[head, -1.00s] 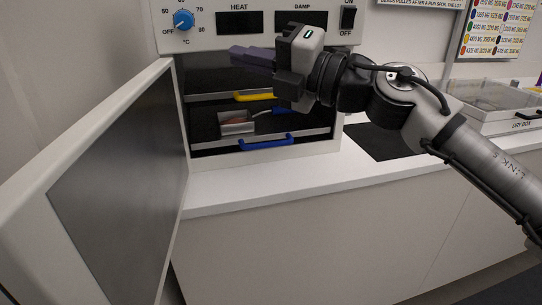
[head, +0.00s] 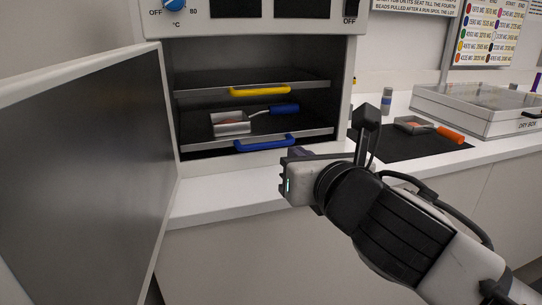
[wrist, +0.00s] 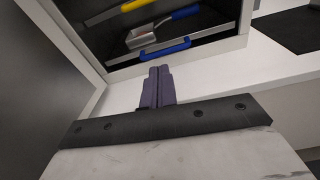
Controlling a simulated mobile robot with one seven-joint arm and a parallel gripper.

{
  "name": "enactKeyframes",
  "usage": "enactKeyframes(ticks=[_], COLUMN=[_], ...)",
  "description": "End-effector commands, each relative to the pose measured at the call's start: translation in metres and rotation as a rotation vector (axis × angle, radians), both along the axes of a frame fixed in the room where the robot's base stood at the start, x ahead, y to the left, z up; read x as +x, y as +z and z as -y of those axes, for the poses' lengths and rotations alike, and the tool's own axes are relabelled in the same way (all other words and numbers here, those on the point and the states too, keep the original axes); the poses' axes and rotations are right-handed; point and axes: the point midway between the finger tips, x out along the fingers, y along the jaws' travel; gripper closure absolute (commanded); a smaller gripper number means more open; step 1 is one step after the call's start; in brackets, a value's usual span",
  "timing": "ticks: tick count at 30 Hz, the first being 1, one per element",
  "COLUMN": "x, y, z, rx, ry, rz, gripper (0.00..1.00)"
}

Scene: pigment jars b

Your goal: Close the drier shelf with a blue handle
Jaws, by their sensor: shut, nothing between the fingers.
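The drier shelf with the blue handle (head: 265,143) is the lower shelf in the open white drier. Its front edge (head: 318,133) shows near the drier's opening, and how far it is pulled out is hard to tell. The blue handle also shows in the wrist view (wrist: 166,49), just beyond my fingertips. A metal scoop (head: 230,122) with a blue grip lies on this shelf. My gripper (head: 298,153) is shut and empty, in front of the drier and slightly right of and below the handle. In the wrist view its purple fingers (wrist: 158,72) point toward the handle, apparently apart from it.
An upper shelf with a yellow handle (head: 260,91) sits above. The drier's door (head: 85,170) stands wide open at the left. On the counter at right are a dark mat (head: 400,148), an orange-handled scoop (head: 447,134), a small bottle (head: 387,100) and the dry box (head: 480,108).

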Motion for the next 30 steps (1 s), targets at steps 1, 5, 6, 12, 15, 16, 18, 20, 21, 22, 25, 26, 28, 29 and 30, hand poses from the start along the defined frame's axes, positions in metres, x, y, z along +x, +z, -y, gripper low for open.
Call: enactKeyframes(ticks=[1,5,6,12,15,16,18,20,21,22,25,26,28,29,30], x=[-0.004,-0.007,-0.006,0.010,0.022,0.025,0.033,0.039,0.045,0.051,0.065,0.066,0.069,0.070,0.072], y=[-0.010,-0.020,-0.021,-0.021,-0.020,-0.020,-0.022,-0.023,-0.030,-0.033,-0.032,-0.029,-0.028,-0.029,-0.028], z=[0.001,0.002,0.002,-0.004,-0.008,-0.008,-0.011,-0.015,-0.016,-0.018,-0.022,-0.019,-0.017,-0.017,-0.016], rx=[-0.040,-0.099,-0.106,-0.105,-0.103,-0.103,-0.102,-0.103,-0.102,-0.103,-0.103,-0.102,-0.100,-0.100,-0.100], ry=[-0.005,-0.008,-0.007,-0.004,-0.003,-0.004,-0.003,-0.001,-0.002,-0.003,-0.005,-0.008,-0.012,-0.013,-0.014], rz=[-0.016,-0.037,-0.039,-0.040,-0.040,-0.041,-0.040,-0.040,-0.039,-0.038,-0.038,-0.038,-0.038,-0.040,-0.039], gripper=[1.00,1.00,1.00,1.00,1.00,1.00,1.00,1.00,1.00,1.00,1.00,1.00,1.00,1.00,1.00])
